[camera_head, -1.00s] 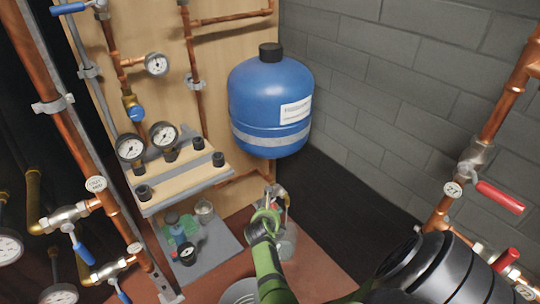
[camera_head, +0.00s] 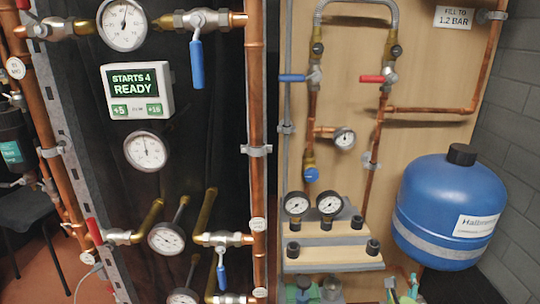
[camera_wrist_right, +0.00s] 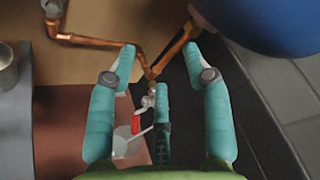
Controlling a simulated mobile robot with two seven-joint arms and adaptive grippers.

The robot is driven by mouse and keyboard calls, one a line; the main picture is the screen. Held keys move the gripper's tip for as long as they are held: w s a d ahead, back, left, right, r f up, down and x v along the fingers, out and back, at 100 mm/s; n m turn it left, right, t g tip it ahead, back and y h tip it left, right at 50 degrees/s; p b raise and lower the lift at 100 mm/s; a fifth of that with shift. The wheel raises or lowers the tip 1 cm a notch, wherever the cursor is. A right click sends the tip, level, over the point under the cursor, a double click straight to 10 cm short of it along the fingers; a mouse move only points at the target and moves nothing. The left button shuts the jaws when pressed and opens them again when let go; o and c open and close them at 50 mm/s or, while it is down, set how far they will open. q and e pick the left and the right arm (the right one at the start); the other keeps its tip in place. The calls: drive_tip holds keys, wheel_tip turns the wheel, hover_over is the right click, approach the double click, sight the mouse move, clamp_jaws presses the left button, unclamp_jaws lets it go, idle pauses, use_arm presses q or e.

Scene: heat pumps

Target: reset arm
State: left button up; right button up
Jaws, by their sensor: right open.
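My right gripper (camera_head: 402,290) shows only in part at the bottom edge of the head view, below the blue tank. In the right wrist view its teal fingers (camera_wrist_right: 160,52) are spread apart with nothing held between them. Beyond the fingers are a small valve with a red handle (camera_wrist_right: 136,124) and a copper pipe (camera_wrist_right: 172,52). My left gripper is in neither view.
The blue tank (camera_head: 450,205) hangs at the right, close to the gripper. A shelf (camera_head: 330,258) with two gauges is to its left. Copper pipes, valves and a "STARTS 4 READY" display (camera_head: 137,91) fill the left side. Grey block wall (camera_head: 510,120) stands at right.

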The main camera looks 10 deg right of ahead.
drive_tip(key=a+r+n+t+y, duration=0.35)
drive_tip(key=a+n+y, duration=0.65)
drive_tip(key=a+n, duration=0.45)
drive_tip(key=s+a+f+n+g+y, duration=0.55)
drive_tip(key=s+a+f+n, duration=0.2)
drive_tip(key=a+n, duration=0.3)
drive_tip(key=s+d+f+n+g+h+p, duration=0.1)
drive_tip(key=s+f+n+g+h+p, duration=0.25)
drive_tip(key=s+f+g+p, duration=0.65)
drive_tip(key=s+d+f+n+h+p, duration=0.15)
drive_tip(key=s+n+p, duration=0.4)
drive_tip(key=s, duration=1.05)
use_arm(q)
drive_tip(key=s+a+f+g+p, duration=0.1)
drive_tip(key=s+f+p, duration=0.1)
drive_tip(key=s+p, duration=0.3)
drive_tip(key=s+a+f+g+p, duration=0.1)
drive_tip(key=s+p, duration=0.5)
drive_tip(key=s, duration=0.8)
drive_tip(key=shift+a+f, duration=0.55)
use_arm(e)
drive_tip(key=s+d+m, duration=0.1)
drive_tip(key=s, duration=1.2)
drive_tip(key=shift+d+r+m+g+h, duration=0.3)
drive_tip(key=shift+d+r+h, duration=0.1)
drive_tip(key=shift+h, duration=0.05)
